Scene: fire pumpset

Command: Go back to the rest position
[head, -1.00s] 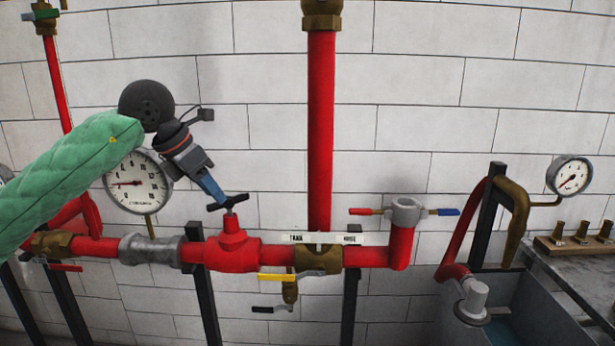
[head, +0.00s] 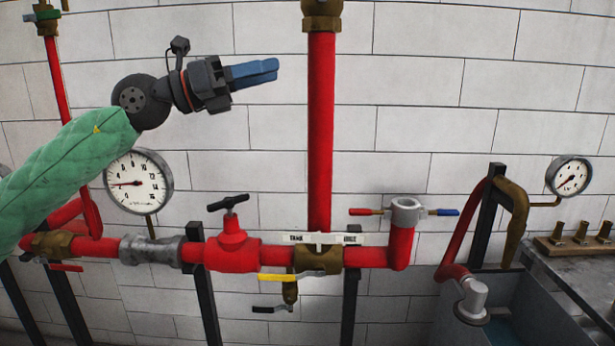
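My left gripper (head: 275,68) is in the upper left of the head view, in front of the tiled wall, with its blue fingers pointing right. The fingers overlap in this view, so I cannot tell if they are open or shut. Nothing shows at their tips. The black valve handle (head: 228,204) on the red valve (head: 231,248) is below and apart from the gripper. My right gripper is not in view.
A red vertical pipe (head: 320,130) stands right of my fingers. A large gauge (head: 138,182) is below my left wrist. A horizontal red pipe (head: 370,255) with a yellow lever (head: 288,277) runs along the wall. A small gauge (head: 568,176) and tank (head: 545,300) are at right.

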